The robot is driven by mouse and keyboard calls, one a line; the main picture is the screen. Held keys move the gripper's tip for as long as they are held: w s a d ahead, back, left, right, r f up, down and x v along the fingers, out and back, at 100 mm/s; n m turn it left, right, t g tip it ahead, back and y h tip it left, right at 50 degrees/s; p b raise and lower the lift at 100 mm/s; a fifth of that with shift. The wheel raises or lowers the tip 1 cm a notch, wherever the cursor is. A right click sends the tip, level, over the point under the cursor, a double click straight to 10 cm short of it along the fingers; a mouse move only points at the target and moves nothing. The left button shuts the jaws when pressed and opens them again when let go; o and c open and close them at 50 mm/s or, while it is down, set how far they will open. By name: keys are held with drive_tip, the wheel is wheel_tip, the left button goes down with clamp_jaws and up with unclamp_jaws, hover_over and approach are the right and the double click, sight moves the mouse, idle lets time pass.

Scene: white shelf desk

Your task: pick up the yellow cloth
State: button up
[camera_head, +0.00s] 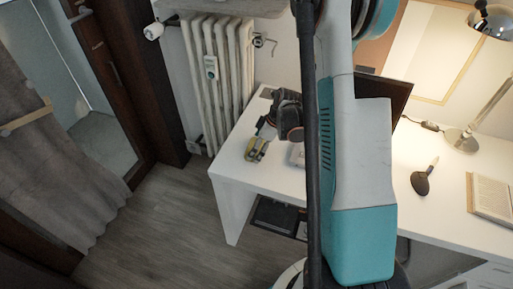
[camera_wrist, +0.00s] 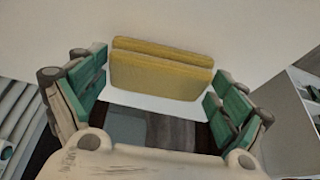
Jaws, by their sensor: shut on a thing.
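The yellow cloth (camera_wrist: 160,78) looks like a folded, thick pad with two layers in the wrist view. It spans the space between the two green-and-grey fingers of my gripper (camera_wrist: 158,92), which is shut on it.
The white desk (camera_head: 232,172) runs to the right, partly hidden behind my arm. Floor at left is clear.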

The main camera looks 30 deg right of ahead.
wheel_tip(320, 180, up, 20)
drive_tip(key=p, duration=0.7)
drive_tip(key=shift+f, duration=0.1)
